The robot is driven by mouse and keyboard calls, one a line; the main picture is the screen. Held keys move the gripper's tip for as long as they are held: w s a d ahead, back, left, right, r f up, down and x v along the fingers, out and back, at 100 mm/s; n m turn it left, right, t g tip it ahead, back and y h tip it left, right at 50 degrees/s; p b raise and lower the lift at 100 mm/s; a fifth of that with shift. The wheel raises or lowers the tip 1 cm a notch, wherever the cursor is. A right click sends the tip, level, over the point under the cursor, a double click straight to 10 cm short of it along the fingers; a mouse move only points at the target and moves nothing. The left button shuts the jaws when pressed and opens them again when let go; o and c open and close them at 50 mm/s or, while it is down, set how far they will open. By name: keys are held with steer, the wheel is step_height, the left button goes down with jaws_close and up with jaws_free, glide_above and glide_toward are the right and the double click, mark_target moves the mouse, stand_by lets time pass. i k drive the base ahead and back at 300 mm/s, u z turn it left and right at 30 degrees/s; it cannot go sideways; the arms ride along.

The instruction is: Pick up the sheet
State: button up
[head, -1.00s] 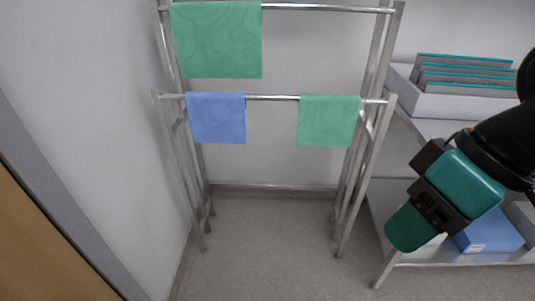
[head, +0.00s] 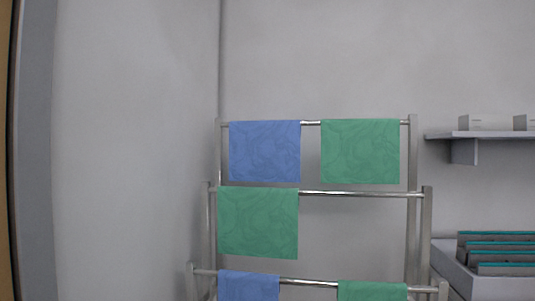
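Several cloth sheets hang over the bars of a metal rack (head: 412,210). On the top bar are a blue sheet (head: 265,151) at left and a green sheet (head: 360,152) at right. A larger-looking green sheet (head: 258,222) hangs at the left of the middle bar. On the lower bar are a blue sheet (head: 249,286) and a green sheet (head: 372,291), both cut off by the picture's bottom edge. Which sheet the task means cannot be told. My gripper is out of view now.
A grey wall stands close on the left, with a brown-edged panel (head: 6,150) at the far left. At right, a wall shelf (head: 480,135) holds small boxes. Below it, a light bin (head: 455,268) holds several grey, teal-edged items. The middle bar's right part is bare.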

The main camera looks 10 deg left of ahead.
mark_target(266, 152)
steer(key=u, duration=0.5)
steer(key=i, duration=1.1)
steer(key=u, duration=0.4)
